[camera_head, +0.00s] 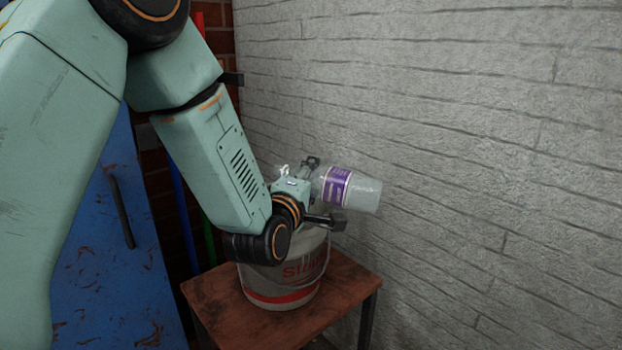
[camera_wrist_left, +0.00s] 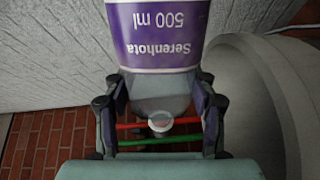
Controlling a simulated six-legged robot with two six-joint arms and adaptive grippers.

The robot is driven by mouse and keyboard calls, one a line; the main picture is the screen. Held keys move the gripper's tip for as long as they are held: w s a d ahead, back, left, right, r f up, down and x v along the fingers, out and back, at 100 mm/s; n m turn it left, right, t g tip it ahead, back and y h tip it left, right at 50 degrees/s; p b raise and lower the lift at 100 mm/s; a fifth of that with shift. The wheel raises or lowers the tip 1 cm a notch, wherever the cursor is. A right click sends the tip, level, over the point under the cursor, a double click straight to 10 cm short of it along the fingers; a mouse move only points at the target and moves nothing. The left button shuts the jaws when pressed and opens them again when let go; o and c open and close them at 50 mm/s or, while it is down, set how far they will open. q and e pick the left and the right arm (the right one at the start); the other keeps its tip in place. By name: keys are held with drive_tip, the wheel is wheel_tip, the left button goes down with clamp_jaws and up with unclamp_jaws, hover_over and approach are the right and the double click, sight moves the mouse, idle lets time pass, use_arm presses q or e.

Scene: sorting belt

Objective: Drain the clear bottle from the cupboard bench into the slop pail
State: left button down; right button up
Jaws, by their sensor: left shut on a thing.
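The clear bottle (camera_head: 365,193) has a purple label and lies nearly level above the slop pail (camera_head: 270,287), its base to the right. My left gripper (camera_head: 324,191) is shut on it. In the left wrist view, the fingers (camera_wrist_left: 162,95) grip the bottle (camera_wrist_left: 160,52) at its shoulder, and its neck points toward my palm. I cannot tell whether liquid is inside or flowing. The grey pail has a red band and red lettering. Its rim is partly hidden by my wrist; the pail also shows in the left wrist view (camera_wrist_left: 250,85). My right gripper is out of view.
The pail stands on a small wooden table (camera_head: 345,285). A grey stone wall (camera_head: 480,150) runs close behind and to the right. A blue cupboard door (camera_head: 100,250) is at the left, with coloured poles (camera_head: 185,215) beside it.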

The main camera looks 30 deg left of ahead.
use_arm(q)
drive_tip(key=r+m+p, duration=0.2)
drive_tip(key=a+r+m+p, duration=0.1)
drive_tip(key=r+m+p, duration=0.3)
drive_tip(key=r+p, duration=0.1)
drive_tip(key=shift+a, duration=0.4)
drive_tip(key=a+r+m+p, duration=0.1)
drive_tip(key=m, duration=0.1)
drive_tip(key=a+m+p, duration=0.1)
drive_tip(key=m+p, duration=0.1)
drive_tip(key=a+r+m+p, duration=0.1)
drive_tip(key=p, duration=0.1)
drive_tip(key=shift+s+a+r+m+y, duration=0.1)
drive_tip(key=shift+s+r+m+y, duration=0.2)
drive_tip(key=shift+m, duration=0.1)
drive_tip(key=a+m+p, duration=0.2)
drive_tip(key=p, duration=0.1)
drive_tip(key=shift+s+m, duration=0.1)
drive_tip(key=shift+m, duration=0.3)
drive_tip(key=shift+a+f+m+p, duration=0.2)
drive_tip(key=shift+a+m+p, duration=0.35)
drive_tip(key=shift+m, duration=0.45)
